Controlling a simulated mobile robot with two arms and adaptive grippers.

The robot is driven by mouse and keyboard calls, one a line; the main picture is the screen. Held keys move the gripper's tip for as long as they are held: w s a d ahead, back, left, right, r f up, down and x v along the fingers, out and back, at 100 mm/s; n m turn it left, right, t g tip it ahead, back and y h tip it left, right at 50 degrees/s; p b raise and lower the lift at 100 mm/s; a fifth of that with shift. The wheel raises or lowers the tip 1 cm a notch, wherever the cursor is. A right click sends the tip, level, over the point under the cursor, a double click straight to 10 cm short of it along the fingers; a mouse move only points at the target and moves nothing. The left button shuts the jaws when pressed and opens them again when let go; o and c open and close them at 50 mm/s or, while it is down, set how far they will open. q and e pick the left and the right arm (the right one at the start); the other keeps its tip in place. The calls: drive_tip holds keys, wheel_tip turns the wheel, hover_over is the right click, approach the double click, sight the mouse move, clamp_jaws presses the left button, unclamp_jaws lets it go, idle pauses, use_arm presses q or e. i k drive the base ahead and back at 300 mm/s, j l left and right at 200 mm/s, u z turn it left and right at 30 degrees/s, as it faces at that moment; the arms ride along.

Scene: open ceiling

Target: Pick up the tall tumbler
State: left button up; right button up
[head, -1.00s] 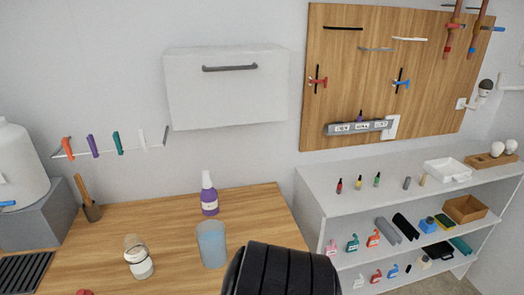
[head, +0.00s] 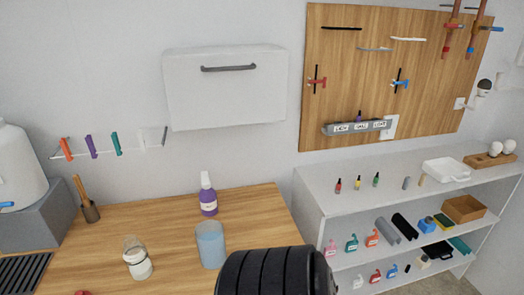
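The tall tumbler (head: 211,245) is a translucent blue-grey cup standing upright on the wooden counter (head: 105,225). A black ribbed part of my arm (head: 275,272) rises from the bottom edge, just right of and in front of the tumbler in the picture. Whether it touches the tumbler cannot be told, but a sliver of counter shows between them. Neither gripper's fingers show in the head view.
A purple bottle (head: 208,195) stands behind the tumbler. A glass jar (head: 137,258) with white contents stands to its left. A small holder (head: 89,210) with a wooden handle is farther left. White shelves (head: 310,190) with several small items stand at right. A white cabinet (head: 225,95) hangs above.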

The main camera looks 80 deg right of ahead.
sight(209, 234)
drive_tip(key=z, duration=2.1)
